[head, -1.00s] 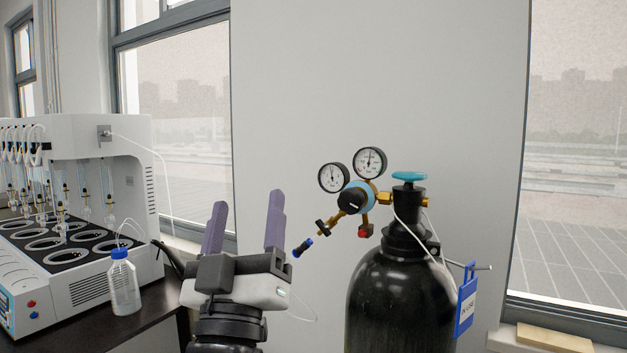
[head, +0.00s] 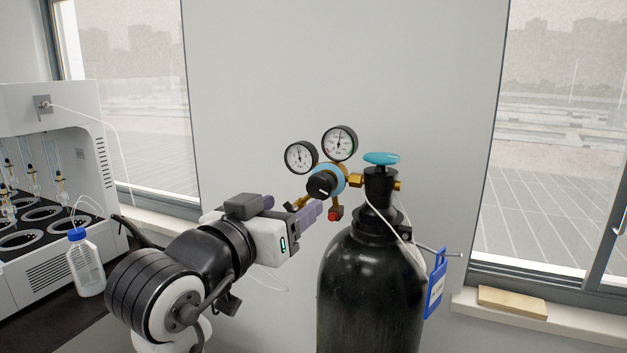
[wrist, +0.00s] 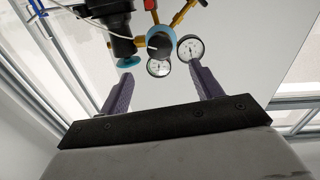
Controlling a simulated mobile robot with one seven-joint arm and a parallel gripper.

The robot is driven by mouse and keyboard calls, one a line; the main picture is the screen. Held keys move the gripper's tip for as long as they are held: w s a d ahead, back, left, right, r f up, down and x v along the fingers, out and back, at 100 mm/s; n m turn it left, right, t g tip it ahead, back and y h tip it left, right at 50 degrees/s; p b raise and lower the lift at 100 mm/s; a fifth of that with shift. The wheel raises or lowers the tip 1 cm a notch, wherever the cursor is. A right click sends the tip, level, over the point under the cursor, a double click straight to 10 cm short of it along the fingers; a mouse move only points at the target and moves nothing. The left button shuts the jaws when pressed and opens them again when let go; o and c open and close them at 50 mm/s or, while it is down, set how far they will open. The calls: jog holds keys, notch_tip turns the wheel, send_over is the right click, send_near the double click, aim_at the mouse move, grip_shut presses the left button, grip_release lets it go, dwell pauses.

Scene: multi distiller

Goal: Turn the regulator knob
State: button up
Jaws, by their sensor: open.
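The regulator knob (head: 321,185) is a black round knob with a white line, set in a blue ring on the brass regulator. It faces me between the brass fittings, below two dial gauges. In the wrist view the knob (wrist: 158,45) appears upside down, beyond the fingertips and roughly centred between them. My gripper (head: 297,207) is open and empty, its purple fingers pointing toward the regulator from the lower left. In the wrist view my gripper (wrist: 161,70) shows both fingers spread, with a gap to the knob. The far finger is partly hidden in the head view.
A white distiller (head: 45,190) and a blue-capped bottle (head: 85,262) are on the left bench. Wall space above is clear.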

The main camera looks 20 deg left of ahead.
aim_at(317, 187)
jog(key=w+p, duration=0.1)
jog(key=w, duration=0.2)
jog(key=w+p, duration=0.1)
jog(key=w, duration=0.2)
jog(key=w+d+p, duration=0.1)
jog(key=w, duration=0.2)
jog(key=shift+w, duration=0.4)
jog(key=shift+c, duration=0.3)
